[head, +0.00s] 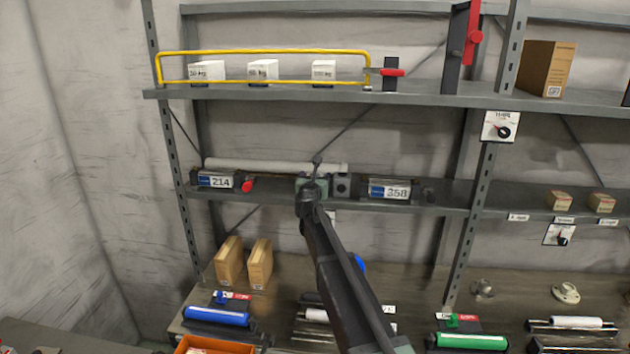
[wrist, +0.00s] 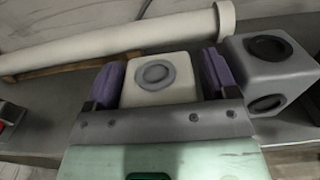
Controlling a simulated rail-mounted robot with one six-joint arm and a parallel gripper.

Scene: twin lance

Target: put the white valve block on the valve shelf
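The white valve block (wrist: 157,82), with a grey round port on its face, sits between the two purple fingers of my gripper (wrist: 163,80) in the wrist view. Both fingers lie against its sides, with no clear gap. In the head view my gripper (head: 312,184) is at the middle shelf (head: 440,197), and it hides the white block. Whether the block's underside rests on the shelf is hidden. A grey block with dark round ports (wrist: 268,72) stands just right of my gripper; it also shows in the head view (head: 342,185).
A long white pipe (wrist: 120,42) lies behind the block. Display units marked 214 (head: 216,180) and 358 (head: 390,189) stand on either side. The upper shelf (head: 430,97) carries white boxes behind a yellow rail (head: 265,52). The workbench below holds cartons and rollers.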

